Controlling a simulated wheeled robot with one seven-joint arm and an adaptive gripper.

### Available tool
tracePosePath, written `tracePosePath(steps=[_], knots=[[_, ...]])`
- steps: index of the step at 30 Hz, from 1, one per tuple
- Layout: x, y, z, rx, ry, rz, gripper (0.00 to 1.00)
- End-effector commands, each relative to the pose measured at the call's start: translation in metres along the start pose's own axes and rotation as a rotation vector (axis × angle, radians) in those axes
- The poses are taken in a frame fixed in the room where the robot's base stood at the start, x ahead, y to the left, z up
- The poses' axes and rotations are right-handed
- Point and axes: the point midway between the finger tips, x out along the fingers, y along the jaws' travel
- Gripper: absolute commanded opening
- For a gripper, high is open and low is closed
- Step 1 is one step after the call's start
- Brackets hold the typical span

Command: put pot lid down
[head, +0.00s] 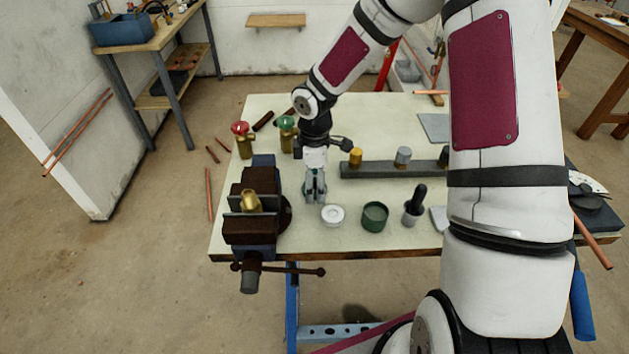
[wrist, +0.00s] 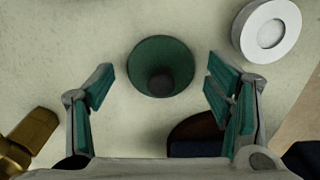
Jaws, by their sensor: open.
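In the wrist view a round dark-green piece with a darker round centre, which looks like the pot lid (wrist: 146,54), lies over the pale bench top between my fingers. My gripper (wrist: 160,84) is open, with a gap on both sides of the lid. In the head view my gripper (head: 315,199) points down close to the bench, right of the vise; the lid cannot be made out there. A green round pot (head: 374,217) stands farther right on the bench, with a dark top.
A white round disc (head: 333,216) sits just right of my gripper, also in the wrist view (wrist: 249,28). The vise (head: 250,228) holds a brass fitting (head: 251,201). A dark-handled tool (head: 413,208) stands right of the pot. A grey rail (head: 383,171) with fittings lies behind.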

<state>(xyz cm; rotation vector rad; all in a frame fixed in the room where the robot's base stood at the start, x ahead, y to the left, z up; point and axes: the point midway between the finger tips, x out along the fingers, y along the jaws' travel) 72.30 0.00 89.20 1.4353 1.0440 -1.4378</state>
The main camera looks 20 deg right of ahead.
Motion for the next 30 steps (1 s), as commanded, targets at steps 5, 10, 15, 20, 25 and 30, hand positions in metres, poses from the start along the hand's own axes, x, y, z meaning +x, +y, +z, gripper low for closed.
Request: tracePosePath(steps=[5, 10, 15, 20, 25, 30], knots=[[-0.015, 0.001, 0.001, 0.002, 0.0, 0.005, 0.73], [-0.047, 0.002, 0.001, 0.003, 0.0, 0.006, 0.73], [-0.082, 0.001, 0.001, 0.002, 0.001, 0.005, 0.73], [-0.107, 0.001, 0.0, 0.002, 0.0, 0.004, 0.73], [-0.121, 0.0, 0.0, 0.002, -0.001, 0.002, 0.73], [-0.141, -0.01, 0.006, 0.055, -0.034, 0.028, 0.73]])
